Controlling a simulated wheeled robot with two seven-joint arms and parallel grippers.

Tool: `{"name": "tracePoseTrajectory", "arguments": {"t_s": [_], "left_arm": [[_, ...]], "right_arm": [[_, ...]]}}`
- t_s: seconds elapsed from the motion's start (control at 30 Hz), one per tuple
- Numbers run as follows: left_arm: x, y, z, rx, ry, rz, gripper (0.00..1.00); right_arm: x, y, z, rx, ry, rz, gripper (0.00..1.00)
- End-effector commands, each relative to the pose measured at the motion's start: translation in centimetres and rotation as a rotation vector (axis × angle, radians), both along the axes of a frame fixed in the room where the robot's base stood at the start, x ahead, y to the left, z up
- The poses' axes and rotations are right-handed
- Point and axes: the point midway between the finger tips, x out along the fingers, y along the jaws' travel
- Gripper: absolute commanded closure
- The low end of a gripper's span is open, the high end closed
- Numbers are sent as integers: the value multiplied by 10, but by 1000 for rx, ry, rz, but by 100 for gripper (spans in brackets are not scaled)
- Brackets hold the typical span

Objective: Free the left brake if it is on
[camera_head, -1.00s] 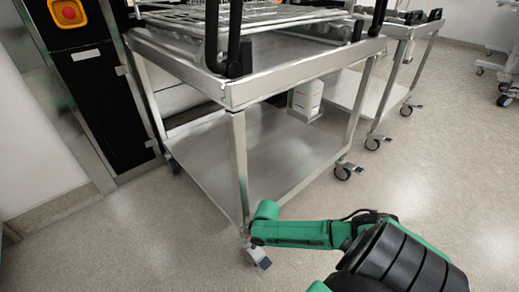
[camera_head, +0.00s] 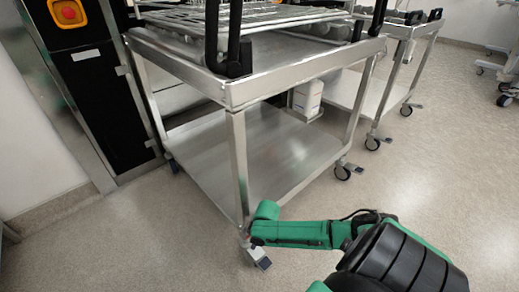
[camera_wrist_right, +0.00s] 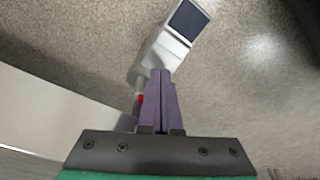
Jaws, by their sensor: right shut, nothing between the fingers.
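The steel trolley (camera_head: 290,85) stands in front of the dark machine. Its near-corner caster has a dark-topped brake pedal (camera_head: 264,263) pointing toward the front right. In the right wrist view, the pedal (camera_wrist_right: 189,19) juts from a pale caster housing (camera_wrist_right: 160,55). My right gripper (camera_wrist_right: 161,73) is shut and empty, its purple fingertips at the near end of the housing; whether they touch cannot be told. In the head view my green right wrist is beside the trolley leg, and the fingers are hidden. The pedal's on or off state is unclear. My left gripper is out of view.
The trolley's right caster (camera_head: 343,172) has its own pedal (camera_head: 355,167). A second trolley (camera_head: 372,92) stands behind to the right. A small red spot (camera_wrist_right: 140,99) shows beside my fingers. The floor (camera_head: 440,175) at the right is clear.

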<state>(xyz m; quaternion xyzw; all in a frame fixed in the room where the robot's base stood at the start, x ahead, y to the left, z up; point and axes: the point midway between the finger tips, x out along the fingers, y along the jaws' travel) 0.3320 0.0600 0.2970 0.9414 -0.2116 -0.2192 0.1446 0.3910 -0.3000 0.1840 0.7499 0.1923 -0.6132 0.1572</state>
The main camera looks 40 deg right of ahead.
Motion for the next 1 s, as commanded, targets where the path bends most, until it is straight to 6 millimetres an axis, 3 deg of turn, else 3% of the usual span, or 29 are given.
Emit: {"name": "tracePoseTrajectory", "arguments": {"t_s": [0.53,1.0], "left_arm": [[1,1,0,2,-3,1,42],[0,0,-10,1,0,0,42]], "right_arm": [[0,0,-1,0,0,0,100],[0,0,-15,0,0,0,100]]}}
